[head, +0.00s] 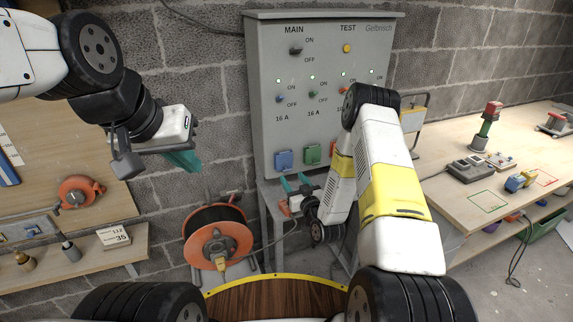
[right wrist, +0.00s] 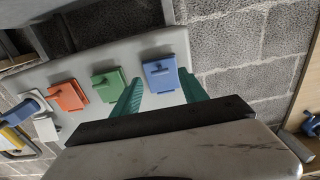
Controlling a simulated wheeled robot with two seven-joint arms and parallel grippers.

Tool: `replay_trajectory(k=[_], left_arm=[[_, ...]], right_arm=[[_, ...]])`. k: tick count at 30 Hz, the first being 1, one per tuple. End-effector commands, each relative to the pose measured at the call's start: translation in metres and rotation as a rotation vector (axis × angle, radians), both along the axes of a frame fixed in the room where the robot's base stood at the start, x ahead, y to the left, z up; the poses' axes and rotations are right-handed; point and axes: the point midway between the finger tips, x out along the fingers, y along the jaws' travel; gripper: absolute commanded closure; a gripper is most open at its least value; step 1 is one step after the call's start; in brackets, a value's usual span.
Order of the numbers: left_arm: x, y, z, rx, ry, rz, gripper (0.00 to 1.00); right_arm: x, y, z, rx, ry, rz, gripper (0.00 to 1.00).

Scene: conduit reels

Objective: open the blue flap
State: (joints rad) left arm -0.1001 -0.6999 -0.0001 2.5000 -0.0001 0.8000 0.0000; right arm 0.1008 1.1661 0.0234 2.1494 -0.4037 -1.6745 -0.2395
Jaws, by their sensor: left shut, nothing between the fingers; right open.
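The blue flap (head: 284,160) is on the lower left of the grey panel's front and looks closed. In the right wrist view the blue flap (right wrist: 160,74) shows a small raised tab and appears between my two teal fingertips. My right gripper (head: 294,181) is open and empty; in the head view it is just below the flap, apart from it. My left gripper (head: 184,160) is shut and empty, well left of the panel.
The grey panel (head: 330,100) carries switches and lamps. A green flap (head: 313,154) is beside the blue one; an orange flap (right wrist: 67,96) shows in the right wrist view. An orange cable reel (head: 218,245) stands below left. A wooden workbench (head: 455,215) is at right.

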Motion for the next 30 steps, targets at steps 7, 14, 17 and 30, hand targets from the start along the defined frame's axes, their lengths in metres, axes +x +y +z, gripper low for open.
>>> replay_trajectory(k=[7,14,17,30], left_arm=[[0.0,0.0,0.0,0.0,0.0,0.0,1.0],[0.0,0.0,0.0,0.0,0.0,0.0,1.0],[0.0,0.0,0.0,0.0,0.0,0.0,1.0],[0.0,0.0,0.0,0.0,0.0,0.0,1.0]], right_arm=[[0.034,0.011,0.0,-0.001,0.0,0.0,0.49],[0.042,0.013,0.0,-0.001,0.002,-0.001,0.49],[0.042,0.013,0.0,-0.001,0.002,-0.001,0.49],[0.042,0.013,0.0,-0.002,0.002,-0.001,1.0]])
